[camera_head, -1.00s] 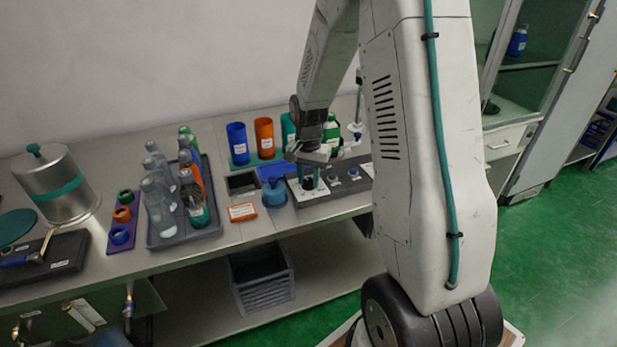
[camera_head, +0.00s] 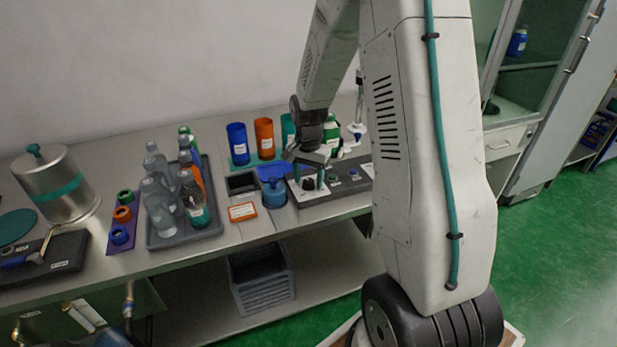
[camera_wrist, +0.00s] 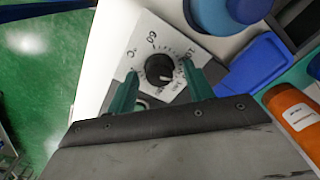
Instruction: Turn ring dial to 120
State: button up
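The ring dial (camera_wrist: 160,69) is a round black knob on a white plate (camera_wrist: 143,32) with printed marks and numbers around it. A small pale mark shows on the knob's lower right side in the wrist view; I cannot tell the exact reading. In the head view the dial (camera_head: 308,184) sits on the dark panel at the bench front. My gripper (camera_wrist: 158,72) is open, with one teal finger on each side of the dial and gaps between. My gripper (camera_head: 309,177) is over the dial in the head view too.
A blue round container (camera_head: 274,193) stands just left of the panel (camera_head: 335,197), with a blue tray (camera_head: 267,171) behind. Blue and orange cups (camera_head: 237,144) stand at the back. A grey tray (camera_head: 157,238) of bottles lies further left.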

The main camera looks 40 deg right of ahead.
aim_at(308, 180)
jog(key=shift+r, duration=3.9)
